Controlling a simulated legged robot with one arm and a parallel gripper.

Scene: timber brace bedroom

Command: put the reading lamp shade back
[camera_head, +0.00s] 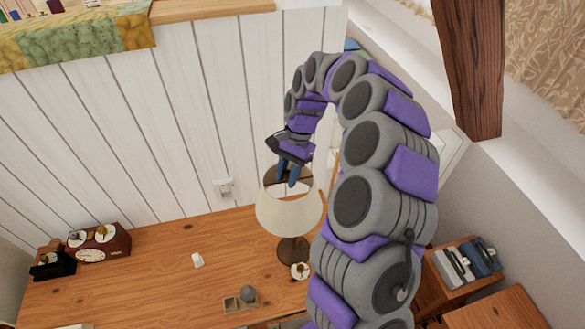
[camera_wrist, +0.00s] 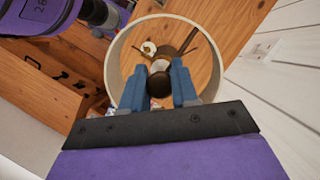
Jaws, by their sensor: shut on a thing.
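The cream lamp shade (camera_head: 288,214) is over the dark brown lamp base (camera_head: 292,251) on the wooden desk. My gripper (camera_head: 288,181) reaches down into the shade's open top. In the wrist view the shade's rim (camera_wrist: 113,62) forms a ring around my blue fingers (camera_wrist: 158,66). A dark round knob (camera_wrist: 160,84) sits between the fingers, which are shut on this part of the shade. Thin dark spokes and part of the base show inside the ring. I cannot tell whether the shade rests on the base or hangs just above it.
A timber brace (camera_head: 470,65) stands right. A white plank wall is behind.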

